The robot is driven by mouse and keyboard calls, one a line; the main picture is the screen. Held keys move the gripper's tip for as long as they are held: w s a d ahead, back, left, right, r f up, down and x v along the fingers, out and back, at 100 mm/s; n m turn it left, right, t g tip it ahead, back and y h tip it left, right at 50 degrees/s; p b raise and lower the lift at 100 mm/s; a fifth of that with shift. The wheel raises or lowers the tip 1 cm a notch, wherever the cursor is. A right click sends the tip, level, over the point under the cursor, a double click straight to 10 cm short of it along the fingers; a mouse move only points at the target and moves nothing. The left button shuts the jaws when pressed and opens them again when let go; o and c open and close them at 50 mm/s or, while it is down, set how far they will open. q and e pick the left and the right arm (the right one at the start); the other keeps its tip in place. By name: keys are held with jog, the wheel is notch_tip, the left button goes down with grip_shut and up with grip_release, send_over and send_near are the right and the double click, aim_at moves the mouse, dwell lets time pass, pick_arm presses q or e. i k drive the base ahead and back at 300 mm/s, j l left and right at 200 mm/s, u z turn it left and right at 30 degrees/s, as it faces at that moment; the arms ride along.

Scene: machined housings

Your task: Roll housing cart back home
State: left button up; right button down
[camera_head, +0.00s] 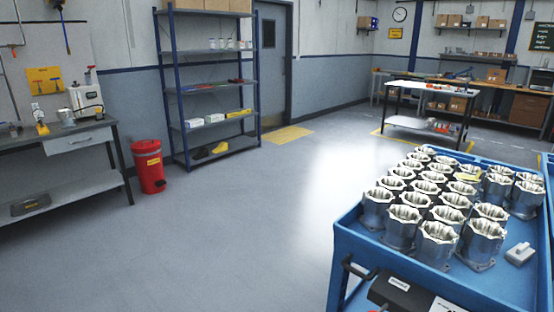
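The blue housing cart (345,237) stands at the right, cut off by the right and bottom edges. Its top carries many silvery machined housings (437,240), upright and close together in rows. A small grey block (520,254) lies on the bare right part of the cart top. A black handle (358,268) sticks out at the cart's near left corner. Neither of my grippers shows in this view.
Open grey floor (240,230) lies left of the cart. A red bin (148,166) stands between the left workbench (75,142) and a blue shelving rack (168,85). A yellow floor patch (287,136) lies by the door. A white-topped table (440,90) stands beyond the cart, inside yellow floor lines.

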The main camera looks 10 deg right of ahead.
aim_at(397, 279)
jog(key=z, duration=1.35)
